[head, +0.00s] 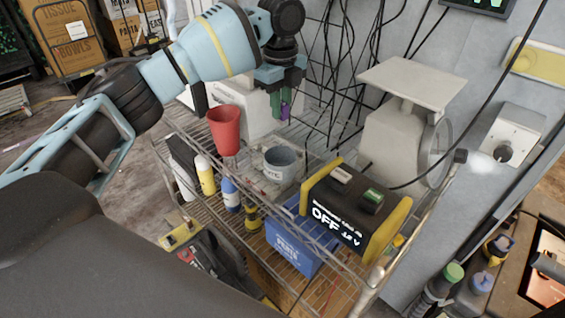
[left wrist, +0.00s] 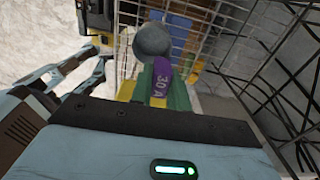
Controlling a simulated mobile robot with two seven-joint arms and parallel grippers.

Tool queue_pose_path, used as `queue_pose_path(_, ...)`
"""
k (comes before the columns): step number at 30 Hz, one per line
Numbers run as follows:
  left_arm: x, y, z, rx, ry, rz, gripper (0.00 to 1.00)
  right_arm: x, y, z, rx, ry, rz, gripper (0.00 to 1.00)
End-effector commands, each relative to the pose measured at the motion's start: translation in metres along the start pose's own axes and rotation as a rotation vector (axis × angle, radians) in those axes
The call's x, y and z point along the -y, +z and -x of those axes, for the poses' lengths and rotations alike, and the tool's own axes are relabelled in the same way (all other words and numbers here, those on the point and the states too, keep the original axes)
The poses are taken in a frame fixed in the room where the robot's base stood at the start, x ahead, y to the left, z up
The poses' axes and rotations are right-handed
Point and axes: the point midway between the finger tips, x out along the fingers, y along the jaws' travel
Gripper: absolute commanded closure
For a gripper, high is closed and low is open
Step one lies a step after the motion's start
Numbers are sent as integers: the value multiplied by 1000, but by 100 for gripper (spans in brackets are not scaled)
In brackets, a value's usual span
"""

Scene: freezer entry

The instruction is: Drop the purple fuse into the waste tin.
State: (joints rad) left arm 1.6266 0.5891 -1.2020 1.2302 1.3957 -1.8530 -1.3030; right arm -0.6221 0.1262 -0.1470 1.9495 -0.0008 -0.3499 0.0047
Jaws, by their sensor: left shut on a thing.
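My left gripper (head: 281,108) has green fingers and is shut on the purple fuse (head: 286,110). It holds the fuse above the back part of the wire shelf, behind the grey tin. In the left wrist view the fuse (left wrist: 161,83) shows "30 A" and stands out from the green fingers. The round grey tin (head: 282,161), which looks like the waste tin, stands on the shelf in front of the gripper. It also shows in the left wrist view (left wrist: 152,40) beyond the fuse. Fuse and tin are apart. My right gripper is not in view.
A red cup (head: 224,132) stands left of the tin. Yellow (head: 205,176) and blue (head: 231,195) bottles stand at the front left. A black-and-yellow power unit reading "OFF" (head: 340,221) is at the right, with a pale scale-like machine (head: 393,140) behind it. Black cables hang behind.

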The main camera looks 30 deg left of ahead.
Motion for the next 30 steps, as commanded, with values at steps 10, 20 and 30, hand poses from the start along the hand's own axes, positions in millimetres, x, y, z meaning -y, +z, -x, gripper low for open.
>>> queue_pose_path(10,0,0,-33,-1,4,0,100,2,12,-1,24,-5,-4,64)
queue_pose_path(20,0,0,-58,0,2,0,100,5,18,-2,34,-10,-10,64)
queue_pose_path(30,0,0,-59,1,-2,1,100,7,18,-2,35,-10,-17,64)
